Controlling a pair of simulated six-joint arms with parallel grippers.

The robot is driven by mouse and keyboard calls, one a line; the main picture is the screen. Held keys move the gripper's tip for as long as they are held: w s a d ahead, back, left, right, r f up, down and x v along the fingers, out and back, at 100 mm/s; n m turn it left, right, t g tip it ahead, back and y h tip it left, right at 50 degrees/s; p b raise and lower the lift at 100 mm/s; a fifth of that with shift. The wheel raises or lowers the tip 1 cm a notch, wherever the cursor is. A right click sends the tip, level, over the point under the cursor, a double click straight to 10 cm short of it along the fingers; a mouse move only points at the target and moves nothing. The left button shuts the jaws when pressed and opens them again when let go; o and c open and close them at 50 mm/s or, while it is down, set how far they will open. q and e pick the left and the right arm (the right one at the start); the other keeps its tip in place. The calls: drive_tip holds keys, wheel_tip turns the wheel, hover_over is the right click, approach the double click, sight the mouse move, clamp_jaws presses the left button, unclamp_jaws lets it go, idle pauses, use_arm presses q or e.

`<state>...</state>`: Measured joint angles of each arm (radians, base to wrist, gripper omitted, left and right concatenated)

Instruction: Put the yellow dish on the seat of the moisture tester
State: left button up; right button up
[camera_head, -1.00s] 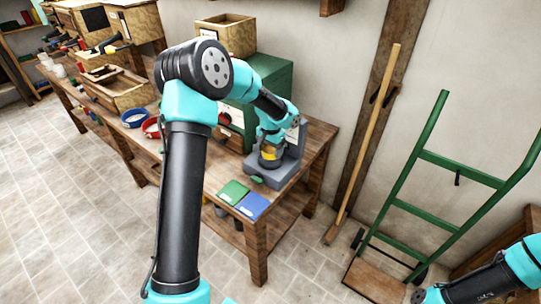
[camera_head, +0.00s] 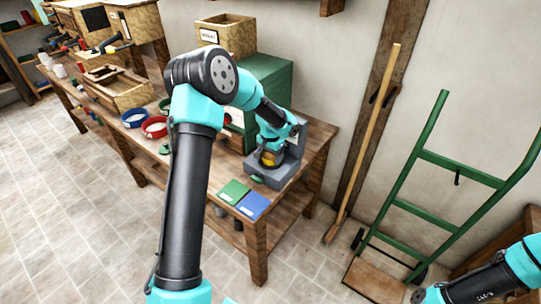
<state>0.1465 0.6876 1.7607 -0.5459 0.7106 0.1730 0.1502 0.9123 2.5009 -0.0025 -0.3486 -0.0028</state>
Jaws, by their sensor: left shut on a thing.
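The moisture tester (camera_head: 287,172) is a grey device with an upright back, near the right end of the wooden bench. The yellow dish (camera_head: 270,159) shows just over the tester's base, under my left gripper (camera_head: 269,156). My left gripper is shut on the dish. My arm hides part of the tester and the seat, so I cannot tell whether the dish touches the seat. My right arm shows at the lower right, but its gripper is out of the picture.
A green card (camera_head: 233,192) and a blue card (camera_head: 253,206) lie at the bench's front edge. A blue bowl (camera_head: 134,118) and a red bowl (camera_head: 154,127) stand left of my arm. A green cabinet (camera_head: 268,78) stands behind. A green hand truck (camera_head: 408,204) leans at the right.

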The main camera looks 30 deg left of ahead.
use_arm(q)
drive_tip(key=shift+s+f, duration=0.15)
drive_tip(key=shift+f, duration=0.5)
drive_tip(key=o, duration=0.8)
drive_tip(key=shift+o, duration=0.7)
wheel_tip(320, 180, up, 14)
drive_tip(key=shift+f, duration=0.25)
